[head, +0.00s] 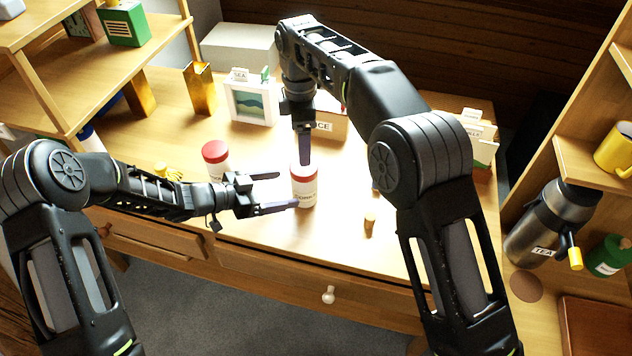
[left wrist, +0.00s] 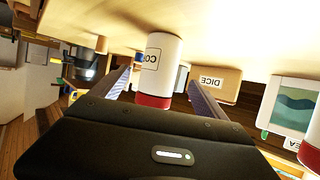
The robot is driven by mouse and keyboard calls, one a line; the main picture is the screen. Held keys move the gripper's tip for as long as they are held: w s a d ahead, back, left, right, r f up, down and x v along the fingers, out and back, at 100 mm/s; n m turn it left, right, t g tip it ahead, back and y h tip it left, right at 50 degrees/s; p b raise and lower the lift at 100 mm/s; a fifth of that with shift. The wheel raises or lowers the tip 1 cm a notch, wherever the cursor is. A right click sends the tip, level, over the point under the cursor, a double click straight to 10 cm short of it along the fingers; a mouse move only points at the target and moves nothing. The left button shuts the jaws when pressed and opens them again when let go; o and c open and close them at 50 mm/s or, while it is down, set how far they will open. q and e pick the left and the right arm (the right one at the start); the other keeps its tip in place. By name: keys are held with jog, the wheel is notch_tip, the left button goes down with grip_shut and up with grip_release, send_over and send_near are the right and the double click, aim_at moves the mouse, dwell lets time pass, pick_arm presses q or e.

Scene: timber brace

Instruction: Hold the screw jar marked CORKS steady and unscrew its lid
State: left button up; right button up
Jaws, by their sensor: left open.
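The CORKS jar (head: 305,190) stands upright on the desk, white with a partly readable label. My left gripper (head: 287,190) is open, low at the jar's left side. Its fingers lie on either side of the jar in the wrist view; contact is unclear. My right gripper (head: 304,160) points straight down at the lid. Only one finger edge shows, so its opening and contact are unclear.
Another red-lidded jar (head: 215,160) stands left, behind my left gripper. A DICE box (head: 328,128) and a framed picture (head: 250,104) stand behind. A small cork-coloured piece (head: 369,222) lies right of the jar. The desk's front edge is near, with a drawer knob (head: 328,294) below.

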aim_at(305, 185)
pick_arm(q)
jog(key=shift+x, duration=3.95)
jog(key=shift+c, duration=0.6)
grip_shut()
